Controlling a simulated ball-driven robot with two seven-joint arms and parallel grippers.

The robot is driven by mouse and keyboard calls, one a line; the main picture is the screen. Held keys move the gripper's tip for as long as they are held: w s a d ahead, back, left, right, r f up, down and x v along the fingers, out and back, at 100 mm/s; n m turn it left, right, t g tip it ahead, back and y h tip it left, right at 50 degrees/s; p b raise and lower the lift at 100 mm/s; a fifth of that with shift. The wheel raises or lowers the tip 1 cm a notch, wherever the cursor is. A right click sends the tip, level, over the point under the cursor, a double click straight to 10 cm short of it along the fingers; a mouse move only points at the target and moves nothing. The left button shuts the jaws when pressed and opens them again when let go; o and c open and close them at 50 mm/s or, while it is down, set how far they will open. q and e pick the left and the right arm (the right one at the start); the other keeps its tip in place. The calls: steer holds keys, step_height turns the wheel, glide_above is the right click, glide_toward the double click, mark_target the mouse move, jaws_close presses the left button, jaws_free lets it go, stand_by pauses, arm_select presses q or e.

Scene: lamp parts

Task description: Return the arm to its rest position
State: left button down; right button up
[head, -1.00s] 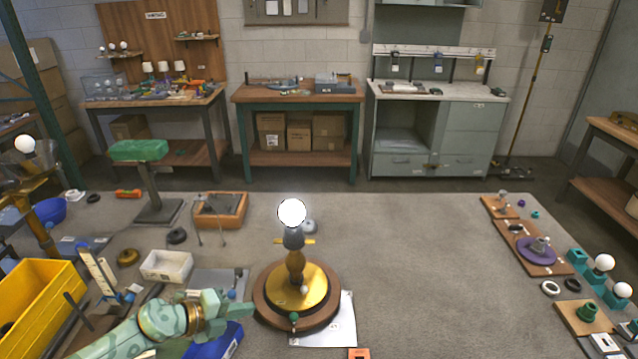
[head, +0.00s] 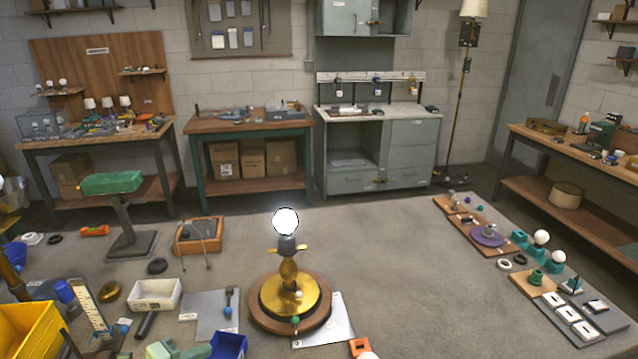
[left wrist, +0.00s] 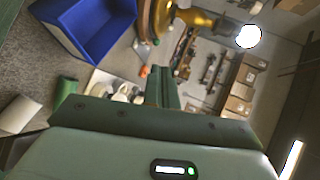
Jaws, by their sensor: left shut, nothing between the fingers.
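My left gripper (head: 180,350) shows only as a pale green part at the bottom edge of the head view. In the left wrist view its two fingers (left wrist: 162,86) are pressed together with nothing between them. The bulb also shows in the left wrist view (left wrist: 248,36). My right gripper is not in view.
A blue bin (head: 229,345) lies close to the left gripper, with a yellow bin (head: 28,330) further left. A white tray (head: 155,294) and a grey plate (head: 205,325) lie behind. Boards with lamp parts (head: 465,228) line the right side.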

arm_select(q)
step_height(320, 180, up, 7)
steer(key=s+d+n+t+y, duration=0.1)
steer(key=s+n+t+y, duration=0.1)
steer(key=n+t+y, duration=0.65)
steer(key=s+a+f+n+g+y, duration=0.1)
steer(key=s+a+n+g+y, duration=0.15)
steer(key=s+n+g, duration=0.55)
steer(key=s+a+f+n+g+y, duration=0.2)
steer(key=s+a+g, duration=0.15)
steer(key=s, duration=0.85)
steer(key=s+d+f+g+h+b, duration=0.1)
steer(key=s+d+f, duration=0.1)
steer(key=f, duration=0.8)
steer(key=s+d+f+g+h+b, duration=0.1)
steer(key=d+f+g, duration=0.1)
steer(key=f, duration=0.8)
steer(key=s+d+f+g+h+b, duration=0.1)
steer(key=s+d+f, duration=0.1)
steer(key=f, duration=0.9)
steer(key=s+f+n+g+h+b, duration=0.1)
steer(key=s+f+n+g+b, duration=0.1)
steer(key=s+f, duration=1.4)
steer(key=shift+s+a+n+g, duration=0.4)
steer(key=shift+s+n, duration=0.35)
steer(key=shift+s, duration=0.4)
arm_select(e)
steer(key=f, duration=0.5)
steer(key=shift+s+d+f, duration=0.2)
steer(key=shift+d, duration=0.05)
